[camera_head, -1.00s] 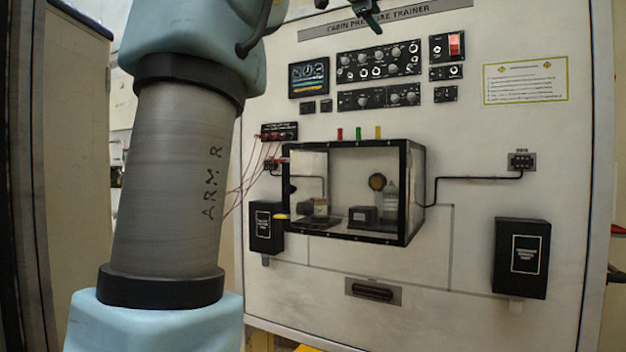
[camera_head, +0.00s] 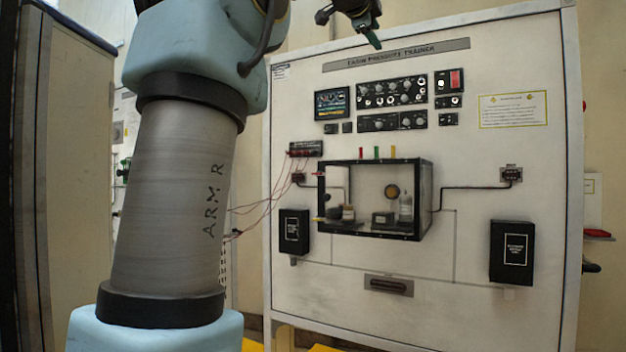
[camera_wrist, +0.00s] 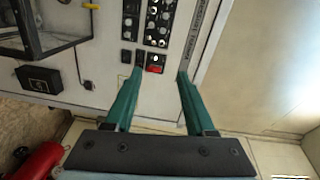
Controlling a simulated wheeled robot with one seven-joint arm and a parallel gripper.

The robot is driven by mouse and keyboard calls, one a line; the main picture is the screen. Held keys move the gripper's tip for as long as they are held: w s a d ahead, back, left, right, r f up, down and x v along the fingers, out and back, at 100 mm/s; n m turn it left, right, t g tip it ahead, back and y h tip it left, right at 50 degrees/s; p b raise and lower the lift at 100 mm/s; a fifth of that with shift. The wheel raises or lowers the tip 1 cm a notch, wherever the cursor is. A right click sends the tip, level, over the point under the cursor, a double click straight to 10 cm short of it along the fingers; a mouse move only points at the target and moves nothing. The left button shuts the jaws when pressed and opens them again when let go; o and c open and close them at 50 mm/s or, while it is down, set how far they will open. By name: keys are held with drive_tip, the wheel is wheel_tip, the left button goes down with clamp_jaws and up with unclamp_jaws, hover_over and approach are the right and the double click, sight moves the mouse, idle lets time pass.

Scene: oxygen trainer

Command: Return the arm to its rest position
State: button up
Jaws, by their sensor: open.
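My gripper shows in the wrist view (camera_wrist: 158,75) with its two green fingers apart and nothing between them. In the head view part of my gripper (camera_head: 348,28) shows at the top, in front of the upper edge of the trainer panel (camera_head: 500,270). My arm fills the left of the head view. In the wrist view the panel (camera_wrist: 115,40) lies beyond the fingers, with the red switch (camera_wrist: 155,62) seen between them. I cannot see my gripper touching anything.
A clear box (camera_head: 425,205) with a black frame stands out from the panel's middle. Black boxes (camera_head: 512,252) flank it low on both sides. Red wires (camera_head: 262,205) hang at the panel's left. A tall cabinet (camera_head: 75,180) stands at the far left. A red object (camera_wrist: 38,165) lies below in the wrist view.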

drive_tip(key=w+a+f+n+g+y, duration=0.1)
drive_tip(key=a+f+n+g+y, duration=0.15)
drive_tip(key=f, duration=1.05)
drive_tip(key=w+a+f+n+g+y, duration=0.1)
drive_tip(key=w+a+f+n+g, duration=0.2)
drive_tip(key=f, duration=0.9)
drive_tip(key=a+f+n+g+y, duration=0.15)
drive_tip(key=f+n, duration=0.35)
drive_tip(key=f, duration=0.8)
drive_tip(key=s+a+f+n+g+y, duration=0.1)
drive_tip(key=s+a+f+n+g, duration=0.25)
drive_tip(key=f, duration=0.65)
drive_tip(key=s+a+f+n+y, duration=0.1)
drive_tip(key=s+a+f+n, duration=0.1)
drive_tip(key=s+a+f, duration=0.6)
drive_tip(key=s+a+f+n+g, duration=0.1)
drive_tip(key=s+f+n, duration=0.1)
drive_tip(key=s+f, duration=0.5)
drive_tip(key=s+a+f+n+g+y+p, duration=0.1)
drive_tip(key=s+a+f+n+g, duration=0.1)
drive_tip(key=s+f, duration=0.4)
drive_tip(key=shift+s+f+n, duration=0.35)
drive_tip(key=shift+s+n, duration=0.35)
drive_tip(key=shift+s, duration=0.5)
